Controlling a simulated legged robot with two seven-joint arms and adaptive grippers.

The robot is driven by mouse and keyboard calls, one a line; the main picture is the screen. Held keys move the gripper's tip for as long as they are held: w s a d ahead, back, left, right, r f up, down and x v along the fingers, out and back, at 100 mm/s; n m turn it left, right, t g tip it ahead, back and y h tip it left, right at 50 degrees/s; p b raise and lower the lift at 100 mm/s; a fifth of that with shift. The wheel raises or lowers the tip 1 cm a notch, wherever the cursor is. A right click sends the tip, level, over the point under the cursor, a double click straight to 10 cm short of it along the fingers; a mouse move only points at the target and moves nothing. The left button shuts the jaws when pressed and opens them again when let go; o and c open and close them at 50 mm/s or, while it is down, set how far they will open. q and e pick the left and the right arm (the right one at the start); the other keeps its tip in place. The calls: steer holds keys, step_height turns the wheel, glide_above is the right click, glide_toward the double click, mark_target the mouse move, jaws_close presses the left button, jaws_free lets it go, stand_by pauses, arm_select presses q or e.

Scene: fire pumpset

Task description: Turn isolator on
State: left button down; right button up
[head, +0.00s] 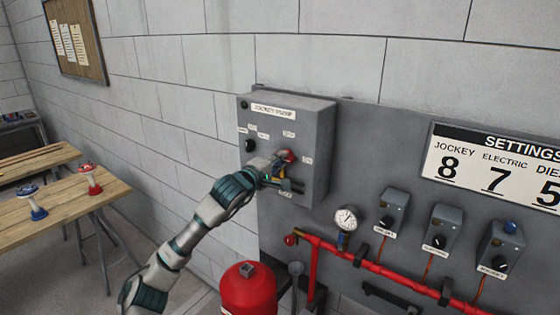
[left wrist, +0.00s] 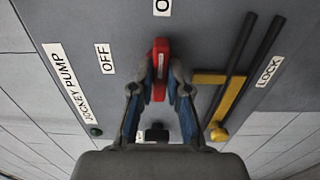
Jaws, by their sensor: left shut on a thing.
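The grey jockey pump box (head: 318,125) is mounted on the wall panel. Its red isolator handle (head: 288,156) sits on the front face. In the left wrist view the red handle (left wrist: 160,62) stands upright in the picture, pointing at a partly cut-off label starting with O (left wrist: 162,8). An OFF label (left wrist: 104,58) lies to its left. My left gripper (head: 277,166) is at the box front. In the wrist view its fingers (left wrist: 160,82) are closed around the red handle from both sides. My right gripper is not in view.
A yellow piece (left wrist: 217,108) and black bars sit close to the right finger, by a LOCK label (left wrist: 268,72). A black knob (head: 250,145) is on the box. Below are a red pipe (head: 370,265), a gauge (head: 346,218) and a red tank (head: 248,290).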

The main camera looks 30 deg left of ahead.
arm_select(q)
steer(key=shift+w+d+f, duration=0.1)
steer(key=shift+d+f, duration=0.15)
steer(key=shift+f, duration=0.15)
steer(key=c, duration=1.4)
jaws_free()
steer(key=shift+o, duration=1.3)
steer(key=shift+s+r, duration=0.1)
steer(key=shift+s, duration=0.1)
steer(key=s, duration=1.1)
steer(key=shift+s+a, duration=0.35)
steer(key=shift+s, duration=0.05)
steer(key=shift+a, duration=0.1)
